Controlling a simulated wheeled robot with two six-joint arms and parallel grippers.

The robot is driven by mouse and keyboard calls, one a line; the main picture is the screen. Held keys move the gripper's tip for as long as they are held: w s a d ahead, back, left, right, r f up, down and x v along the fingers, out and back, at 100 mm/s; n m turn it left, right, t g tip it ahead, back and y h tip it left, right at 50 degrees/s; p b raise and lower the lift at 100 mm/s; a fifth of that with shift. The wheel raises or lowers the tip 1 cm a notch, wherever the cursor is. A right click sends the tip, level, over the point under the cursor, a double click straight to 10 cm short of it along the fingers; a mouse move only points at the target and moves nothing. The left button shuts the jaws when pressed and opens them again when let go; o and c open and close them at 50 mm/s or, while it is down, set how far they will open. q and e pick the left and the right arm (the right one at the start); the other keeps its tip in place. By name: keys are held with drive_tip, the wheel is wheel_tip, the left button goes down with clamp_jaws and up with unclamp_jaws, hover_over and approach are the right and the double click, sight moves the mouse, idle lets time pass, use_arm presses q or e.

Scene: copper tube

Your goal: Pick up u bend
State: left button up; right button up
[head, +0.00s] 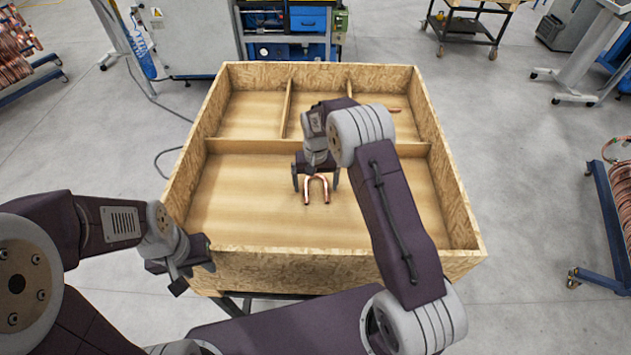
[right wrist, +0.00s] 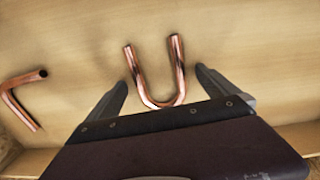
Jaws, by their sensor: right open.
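The copper U bend (head: 317,187) lies in the large front compartment of the wooden crate (head: 300,262), its open ends toward me. My right gripper (head: 316,186) is open above it, one finger on each side of the curved part. In the right wrist view, the U bend (right wrist: 160,102) lies between the open fingers (right wrist: 158,84), with gaps to both; its curve is close to the gripper's edge. My left gripper (head: 194,279) is open and empty at the crate's front left corner.
A bent copper tube (right wrist: 14,96) lies to the left in the right wrist view. Another copper piece (head: 396,110) shows in the back right compartment. Wooden dividers (head: 250,147) separate the compartments. The front compartment's left part is clear.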

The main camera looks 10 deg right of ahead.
drive_tip(key=shift+f, duration=0.1)
drive_tip(key=shift+s, duration=0.1)
drive_tip(key=c, duration=1.5)
